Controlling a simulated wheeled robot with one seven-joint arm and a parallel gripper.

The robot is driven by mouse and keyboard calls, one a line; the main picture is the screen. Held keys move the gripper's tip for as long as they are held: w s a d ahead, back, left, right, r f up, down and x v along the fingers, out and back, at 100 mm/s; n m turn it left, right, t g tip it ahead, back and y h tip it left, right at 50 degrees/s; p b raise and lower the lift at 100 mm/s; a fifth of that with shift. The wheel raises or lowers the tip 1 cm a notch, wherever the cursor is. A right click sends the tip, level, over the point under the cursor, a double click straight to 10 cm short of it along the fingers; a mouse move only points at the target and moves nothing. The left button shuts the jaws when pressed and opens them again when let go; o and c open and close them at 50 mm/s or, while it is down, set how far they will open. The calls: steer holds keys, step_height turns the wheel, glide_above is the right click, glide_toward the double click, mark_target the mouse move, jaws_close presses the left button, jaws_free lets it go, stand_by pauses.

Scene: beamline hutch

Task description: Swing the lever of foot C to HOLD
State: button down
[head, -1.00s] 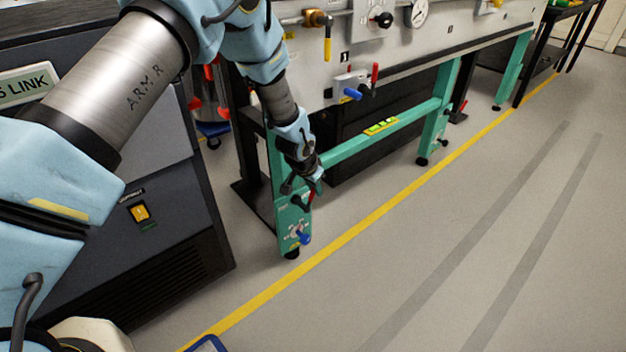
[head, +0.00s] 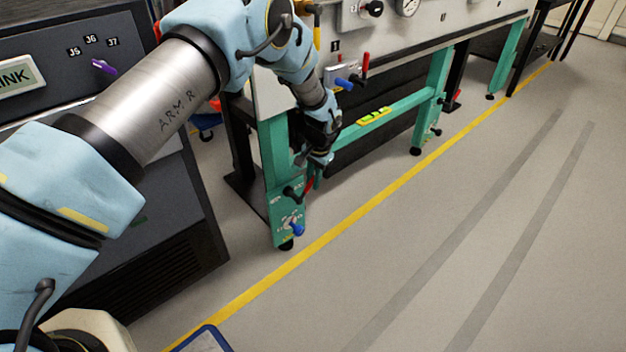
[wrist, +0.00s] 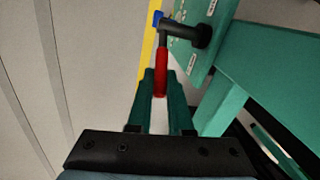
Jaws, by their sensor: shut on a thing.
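The nearest green leg (head: 274,150) ends in a foot plate with a red-handled lever (head: 309,184) on a black hub (head: 291,192). My gripper (head: 317,172) is at this lever, its fingers partly hidden in the head view. In the wrist view, my gripper (wrist: 161,86) is shut on the red grip (wrist: 161,72), which runs between its two fingers. The black arm of the lever (wrist: 182,28) joins the grip to its pivot on the green plate. The lettering on the plate is too small to read.
A blue-handled knob (head: 297,229) sits lower on the same plate, close below the lever. A green crossbar (head: 390,115) runs right from the leg. A dark cabinet (head: 150,245) stands left. Open floor (head: 470,230) lies right of the yellow line (head: 370,205).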

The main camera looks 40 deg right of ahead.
steer(key=shift+f, duration=0.1)
steer(key=c, duration=0.8)
jaws_free()
steer(key=shift+c, duration=0.2)
step_height(320, 180, up, 11)
steer(key=s+p, duration=0.1)
steer(key=shift+s+f+p, duration=0.15)
steer(key=shift+s+p, duration=0.1)
steer(key=shift+p, duration=0.1)
